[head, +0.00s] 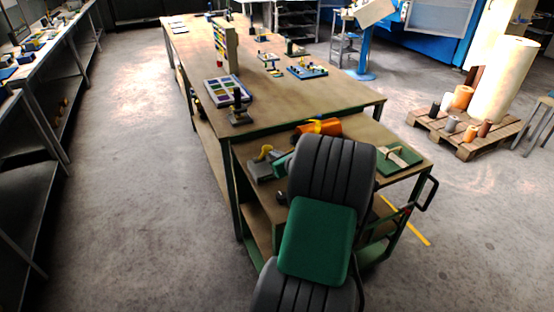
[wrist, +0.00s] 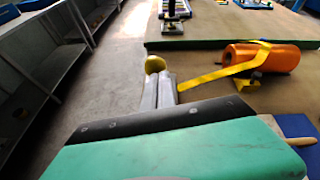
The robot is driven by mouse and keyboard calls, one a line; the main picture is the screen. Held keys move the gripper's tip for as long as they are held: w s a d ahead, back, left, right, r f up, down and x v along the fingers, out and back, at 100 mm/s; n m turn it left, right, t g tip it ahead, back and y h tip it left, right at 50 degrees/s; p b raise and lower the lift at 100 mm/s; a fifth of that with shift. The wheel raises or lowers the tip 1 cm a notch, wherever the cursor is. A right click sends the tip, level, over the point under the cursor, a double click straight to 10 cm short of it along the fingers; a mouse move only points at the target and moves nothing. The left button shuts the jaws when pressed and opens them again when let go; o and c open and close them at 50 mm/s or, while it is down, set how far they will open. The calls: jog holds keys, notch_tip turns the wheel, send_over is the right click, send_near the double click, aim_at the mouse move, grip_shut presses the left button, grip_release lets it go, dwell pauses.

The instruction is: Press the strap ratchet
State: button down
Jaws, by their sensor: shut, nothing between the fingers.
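An orange roll (wrist: 262,57) lies on the cart top with a yellow strap (wrist: 215,75) over it. The strap slants down left towards my fingers. A rounded yellow knob (wrist: 155,65) shows just beyond my fingertips; it looks like part of the strap ratchet, whose body I cannot make out behind my fingers. In the head view the knob (head: 266,150) stands left of the orange roll (head: 320,127). My gripper (wrist: 160,80) is shut and empty, its grey fingers close together at the knob. I cannot tell whether they touch it. My arm hides part of the cart in the head view.
A long workbench (head: 330,95) adjoins the cart's far side. A dark stand (head: 239,108) sits near its front left corner. A green board (head: 400,160) lies on the cart's right. The floor to the left (head: 135,170) is clear.

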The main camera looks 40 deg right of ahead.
aim_at(270, 146)
jog(key=w+r+p, duration=0.1)
jog(key=r, duration=0.1)
jog(key=w+d+r+p, duration=0.1)
jog(key=w, duration=0.1)
jog(key=shift+w+d+r, duration=0.15)
jog(key=shift+r, duration=0.2)
jog(key=shift+w+r, duration=0.2)
jog(key=shift+r, duration=0.2)
jog(key=shift+w+r, duration=0.1)
jog(key=shift+r, duration=0.05)
jog(key=shift+r+p, duration=0.25)
jog(key=shift+p, duration=0.05)
jog(key=s+a+r+p, duration=0.1)
jog(key=s+r+p, duration=0.3)
jog(key=r, duration=0.3)
jog(key=shift+s+a+p, duration=0.15)
jog(key=shift+s+p, duration=0.2)
jog(key=shift+s, duration=0.05)
